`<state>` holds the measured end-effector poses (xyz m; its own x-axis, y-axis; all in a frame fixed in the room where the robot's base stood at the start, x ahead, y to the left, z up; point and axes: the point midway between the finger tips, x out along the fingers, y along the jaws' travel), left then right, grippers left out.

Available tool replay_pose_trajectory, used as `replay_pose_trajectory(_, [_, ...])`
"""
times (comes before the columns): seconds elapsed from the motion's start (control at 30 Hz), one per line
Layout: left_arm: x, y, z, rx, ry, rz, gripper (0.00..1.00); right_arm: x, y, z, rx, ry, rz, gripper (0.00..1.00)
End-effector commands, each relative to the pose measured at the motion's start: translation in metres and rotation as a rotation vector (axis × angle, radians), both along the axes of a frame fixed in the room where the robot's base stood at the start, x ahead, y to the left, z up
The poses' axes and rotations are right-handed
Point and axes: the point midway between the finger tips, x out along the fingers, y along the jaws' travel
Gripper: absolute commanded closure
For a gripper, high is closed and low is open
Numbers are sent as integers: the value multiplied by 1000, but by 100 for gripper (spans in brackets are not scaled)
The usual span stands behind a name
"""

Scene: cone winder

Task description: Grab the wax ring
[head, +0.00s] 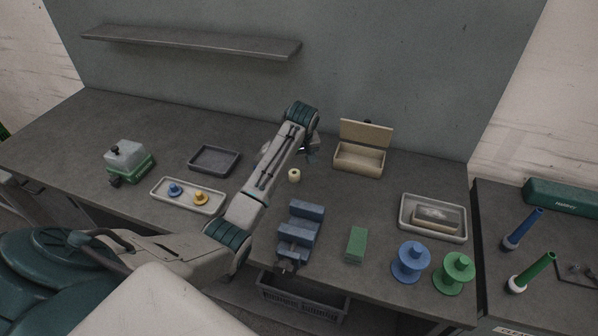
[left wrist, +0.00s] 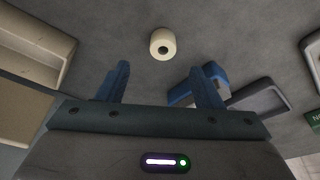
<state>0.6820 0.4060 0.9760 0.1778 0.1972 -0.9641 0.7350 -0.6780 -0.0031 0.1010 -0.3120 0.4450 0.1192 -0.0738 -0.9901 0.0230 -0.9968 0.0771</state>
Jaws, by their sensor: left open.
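The wax ring (head: 294,175) is a small cream ring with a hole. It lies on the grey bench near the middle, just right of my left forearm. In the left wrist view the ring (left wrist: 163,43) lies beyond the fingertips, roughly centred between them and apart from both. My left gripper (head: 311,147) hangs over the bench behind the ring, partly hidden by its own wrist. Its two blue fingers (left wrist: 164,76) are spread with nothing between them. My right gripper is not in view.
A blue vise (head: 300,232) stands in front of the ring, and an open wooden box (head: 359,158) behind right. A dark empty tray (head: 214,160) and a pale tray (head: 158,195) with small knobs lie left. A green block (head: 356,244) and two spools stand right.

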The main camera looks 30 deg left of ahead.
Motion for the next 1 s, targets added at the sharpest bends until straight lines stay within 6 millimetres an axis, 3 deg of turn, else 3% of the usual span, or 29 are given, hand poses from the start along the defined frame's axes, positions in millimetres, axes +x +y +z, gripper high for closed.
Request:
replay_pose_trajectory(0.1, [3,4,-16,0,3,1,40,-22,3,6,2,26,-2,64])
replay_pose_trajectory(0.27, [5,6,-29,0,2,-1,40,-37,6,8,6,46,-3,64])
replay_pose_trajectory(0.63, [11,15,-68,-1,2,-1,40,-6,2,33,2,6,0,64])
replay_pose_trajectory(1.0, [13,17,-79,0,-1,-1,40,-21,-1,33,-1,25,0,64])
